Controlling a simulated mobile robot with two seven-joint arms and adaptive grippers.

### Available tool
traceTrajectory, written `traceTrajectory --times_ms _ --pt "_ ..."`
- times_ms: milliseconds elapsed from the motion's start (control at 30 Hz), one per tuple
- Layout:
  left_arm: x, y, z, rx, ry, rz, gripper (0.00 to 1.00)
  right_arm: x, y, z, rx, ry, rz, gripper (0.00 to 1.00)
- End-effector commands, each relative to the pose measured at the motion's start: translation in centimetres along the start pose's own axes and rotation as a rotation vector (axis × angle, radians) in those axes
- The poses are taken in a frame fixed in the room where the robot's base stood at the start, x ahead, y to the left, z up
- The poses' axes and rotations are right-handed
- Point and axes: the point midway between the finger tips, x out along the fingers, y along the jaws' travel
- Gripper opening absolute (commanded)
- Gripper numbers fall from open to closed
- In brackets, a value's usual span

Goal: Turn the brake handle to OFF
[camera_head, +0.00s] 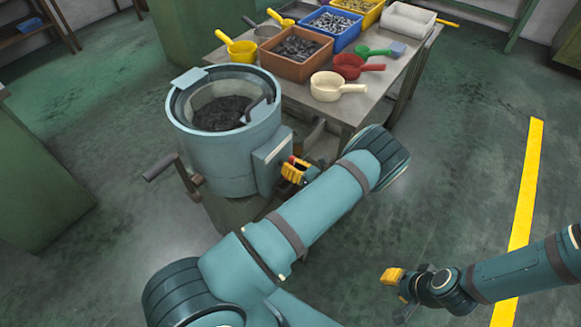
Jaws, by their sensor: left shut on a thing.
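A teal drum-shaped machine (222,150) stands left of centre, with dark small parts in its bowl. A pale box (272,160) is fixed to its right side. My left gripper (293,171), with yellow fingers, is at the right edge of this box and is shut on the brake handle. The handle is almost wholly hidden by the fingers; only a bit of red (292,159) shows there. Its exact angle and any OFF marking cannot be read. My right gripper (392,276) hangs over the floor at lower right, away from the machine; its finger gap is unclear.
A dark crank lever (161,166) sticks out from the machine's left side. A metal table (375,115) behind right bears scoops, a brown bin (296,67) and a blue bin (332,44). A yellow floor line (525,185) runs at right. The floor between is clear.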

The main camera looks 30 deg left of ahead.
Motion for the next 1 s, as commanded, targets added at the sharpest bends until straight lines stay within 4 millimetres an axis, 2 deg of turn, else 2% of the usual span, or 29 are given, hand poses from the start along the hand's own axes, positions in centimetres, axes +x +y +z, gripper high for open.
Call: traceTrajectory --times_ms 333,900,933,1000 --pt "0.16 -0.04 -0.01 0.153 -0.001 0.003 0.00 0.21 0.08 -0.03 0.000 0.001 0.000 0.34" --pt "0.16 -0.04 -0.02 0.185 -0.001 0.003 0.00 0.23 0.09 -0.03 0.000 0.001 0.000 0.34" --pt "0.16 -0.04 -0.02 0.185 -0.001 0.003 0.27 0.23 0.09 -0.03 0.000 0.001 0.000 0.34" --pt "0.15 -0.04 -0.02 0.184 0.000 0.003 0.52 0.23 0.09 -0.03 0.000 0.001 0.000 0.34"
